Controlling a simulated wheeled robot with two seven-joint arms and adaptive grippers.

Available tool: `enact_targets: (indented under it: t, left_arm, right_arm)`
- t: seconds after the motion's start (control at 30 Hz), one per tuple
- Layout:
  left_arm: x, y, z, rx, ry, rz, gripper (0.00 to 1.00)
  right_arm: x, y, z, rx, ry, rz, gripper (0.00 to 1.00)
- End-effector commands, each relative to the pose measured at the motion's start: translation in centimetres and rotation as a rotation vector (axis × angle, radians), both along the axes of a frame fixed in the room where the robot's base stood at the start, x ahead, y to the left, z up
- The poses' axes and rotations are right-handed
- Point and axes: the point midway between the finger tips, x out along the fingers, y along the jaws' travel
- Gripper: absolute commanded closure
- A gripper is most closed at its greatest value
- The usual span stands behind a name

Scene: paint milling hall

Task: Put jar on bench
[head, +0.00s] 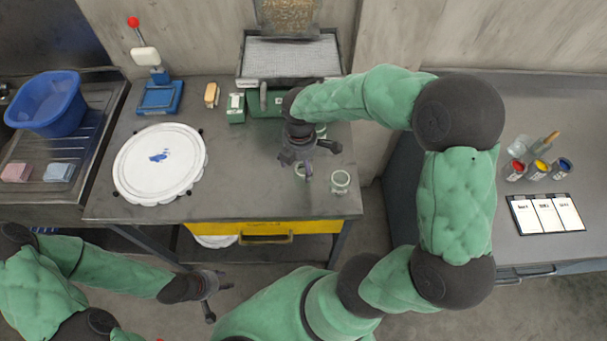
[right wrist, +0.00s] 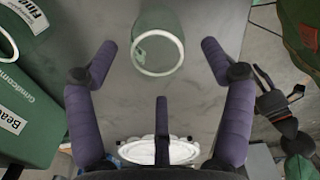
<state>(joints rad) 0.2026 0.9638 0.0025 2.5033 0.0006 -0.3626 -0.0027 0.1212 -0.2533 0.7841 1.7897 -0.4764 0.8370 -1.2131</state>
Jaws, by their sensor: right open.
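A small clear jar (head: 340,181) with a pale rim stands on the grey bench (head: 235,135), near its front right corner. In the right wrist view the jar (right wrist: 158,50) shows at the top centre, between the lines of my two spread fingers. My right gripper (head: 309,162) is open and empty, over the bench just left of the jar. A pale patch under this gripper is partly hidden; I cannot tell what it is. My left gripper (head: 220,301) hangs low in front of the bench, fingers apart and empty.
A round white plate (head: 135,175) covers the bench's left part. Green boxes (head: 236,108) stand at the back, near a blue stand (head: 160,97) and a grey tray (head: 290,60). Left is a sink with a blue basin (head: 48,103); right, another table holds paint tins (head: 539,169).

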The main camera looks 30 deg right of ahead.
Motion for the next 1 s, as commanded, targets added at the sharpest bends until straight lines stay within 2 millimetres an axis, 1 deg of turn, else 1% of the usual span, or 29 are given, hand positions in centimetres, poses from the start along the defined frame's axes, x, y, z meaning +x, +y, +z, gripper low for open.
enact_targets:
  t: [0.03, 0.17, 0.27, 0.5, 0.6, 0.83, 0.87, 0.9, 0.97, 1.0]
  left_arm:
    - [0.0, 0.0, -0.1, 0.000, 0.000, 0.000, 0.60]
    - [0.0, 0.0, -0.2, 0.000, 0.000, 0.000, 0.60]
    - [0.0, 0.0, -0.5, 0.000, 0.000, 0.000, 0.60]
    - [0.0, 0.0, -1.6, 0.000, 0.000, 0.000, 0.60]
    - [0.0, 0.0, -1.8, 0.000, 0.000, 0.000, 0.60]
    - [0.0, 0.0, -1.7, 0.000, 0.000, 0.000, 0.60]
    - [0.0, 0.0, -1.7, 0.000, 0.000, 0.000, 0.60]
    - [0.0, 0.0, -1.7, 0.000, 0.000, 0.000, 0.60]
    - [0.0, 0.0, -1.7, 0.000, 0.000, 0.000, 0.60]
    - [0.0, 0.0, -1.7, 0.000, 0.000, 0.000, 0.60]
  right_arm:
    - [0.0, 0.0, -0.4, 0.000, 0.001, -0.001, 0.19]
    - [0.0, -0.1, -0.8, 0.000, 0.000, -0.002, 0.19]
    - [-0.1, -0.2, -1.5, 0.000, 0.000, -0.003, 0.19]
    - [-0.4, -0.9, -4.8, 0.000, 0.001, -0.002, 0.19]
    - [-0.3, -0.8, -5.7, 0.001, 0.000, -0.002, 0.19]
    - [-0.3, -0.8, -5.8, 0.000, -0.002, -0.002, 0.19]
    - [-0.3, -0.8, -5.8, 0.000, -0.002, -0.002, 0.24]
    - [-0.3, -0.8, -5.8, 0.000, -0.002, -0.002, 0.35]
    - [-0.3, -0.8, -5.8, 0.000, -0.001, -0.002, 0.52]
    - [-0.3, -0.8, -5.8, 0.000, -0.001, -0.002, 0.64]
